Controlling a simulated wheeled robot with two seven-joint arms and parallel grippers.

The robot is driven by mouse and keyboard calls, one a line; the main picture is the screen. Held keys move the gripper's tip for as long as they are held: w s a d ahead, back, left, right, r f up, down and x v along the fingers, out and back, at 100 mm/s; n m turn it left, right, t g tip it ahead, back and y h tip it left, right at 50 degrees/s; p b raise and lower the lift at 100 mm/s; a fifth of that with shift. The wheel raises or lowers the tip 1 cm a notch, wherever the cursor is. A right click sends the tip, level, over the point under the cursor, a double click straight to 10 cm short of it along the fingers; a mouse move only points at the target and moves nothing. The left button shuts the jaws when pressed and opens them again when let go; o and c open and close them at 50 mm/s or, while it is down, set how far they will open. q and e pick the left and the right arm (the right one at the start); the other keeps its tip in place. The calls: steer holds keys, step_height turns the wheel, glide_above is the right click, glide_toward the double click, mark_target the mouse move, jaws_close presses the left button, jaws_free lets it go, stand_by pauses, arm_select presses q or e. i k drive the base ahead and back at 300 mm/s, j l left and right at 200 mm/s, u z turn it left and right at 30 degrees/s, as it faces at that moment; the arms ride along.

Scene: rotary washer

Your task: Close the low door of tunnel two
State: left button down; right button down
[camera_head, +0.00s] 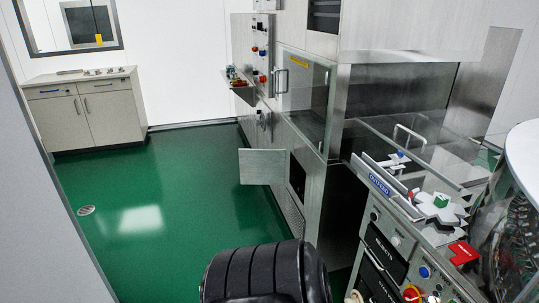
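A low door (262,166), a flat metal panel, stands open from the lower side of the steel machine (313,170). It sticks out to the left over the green floor. A dark opening (297,178) shows in the machine's side just right of it. I cannot read a label that tells which tunnel this is. Above it is a taller glass-fronted door (305,95) with a handle and a yellow label; it appears shut. Neither of my grippers is in view.
Green floor (150,215) lies clear left of the low door, with a round drain (86,210). A cabinet (88,108) stands at the back left. A small shelf (243,90) juts from the machine. A control console (400,245) stands at the right.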

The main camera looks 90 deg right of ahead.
mark_target(257, 166)
steer(key=l+z, duration=0.1)
steer(key=z, duration=1.75)
steer(key=i+z, duration=0.1)
steer(key=i, duration=0.95)
steer(key=i+z, duration=0.15)
steer(key=i, duration=0.9)
steer(key=i+z, duration=0.1)
steer(key=i, duration=0.95)
steer(key=i+j+z, duration=0.2)
steer(key=i, duration=1.5)
steer(key=i+z, duration=0.45)
steer(key=i, duration=0.25)
steer(key=i+j+z, duration=0.2)
steer(key=i+z, duration=0.2)
steer(key=i, duration=0.3)
steer(key=i+z, duration=0.15)
steer(key=z, duration=3.35)
steer(key=k+j+z, duration=0.2)
steer(key=k+l, duration=0.05)
steer(key=k, duration=0.05)
